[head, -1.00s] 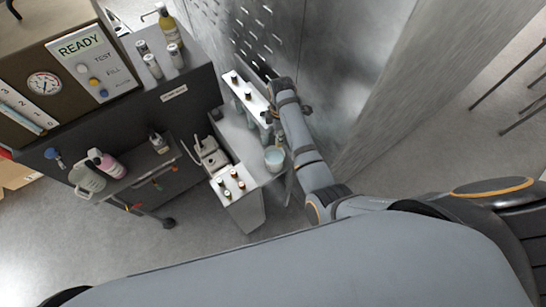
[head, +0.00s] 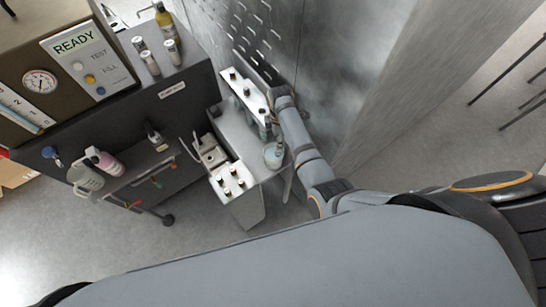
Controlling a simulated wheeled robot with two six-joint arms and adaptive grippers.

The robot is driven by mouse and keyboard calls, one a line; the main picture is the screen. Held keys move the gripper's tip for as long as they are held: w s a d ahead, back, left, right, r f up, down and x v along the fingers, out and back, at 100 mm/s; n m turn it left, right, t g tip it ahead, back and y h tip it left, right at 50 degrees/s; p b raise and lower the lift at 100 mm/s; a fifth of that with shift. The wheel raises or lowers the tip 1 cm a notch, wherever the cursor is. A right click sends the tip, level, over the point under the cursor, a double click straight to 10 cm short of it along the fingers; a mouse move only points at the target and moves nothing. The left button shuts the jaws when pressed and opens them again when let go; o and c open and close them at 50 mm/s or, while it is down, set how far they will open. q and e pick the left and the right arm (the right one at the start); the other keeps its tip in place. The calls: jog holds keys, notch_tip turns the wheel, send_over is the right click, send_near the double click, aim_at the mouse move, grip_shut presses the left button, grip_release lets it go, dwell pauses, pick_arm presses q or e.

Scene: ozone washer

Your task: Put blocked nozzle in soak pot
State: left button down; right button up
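The soak pot (head: 274,157) is a small pale-blue, white-walled cup on the grey bench, at the middle of the head view. My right arm comes in from the right. Its gripper (head: 267,130) hangs just behind the pot, by the near end of the white nozzle rack (head: 241,87). The wrist hides most of the fingers, so I cannot tell whether they hold anything. Nozzles with dark tips stand in the rack, and several more stand in a lower white block (head: 232,181). I cannot tell which nozzle is blocked. My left gripper is out of view.
A dark washer cabinet (head: 130,115) with a READY panel fills the left. A side shelf holds bottles (head: 104,160). A fixture (head: 209,151) with pale handles sits left of the pot. A metal wall (head: 340,70) rises close behind my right arm.

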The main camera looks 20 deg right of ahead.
notch_tip(320, 180, up, 8)
jog(key=shift+f, duration=0.25)
dwell(0.7)
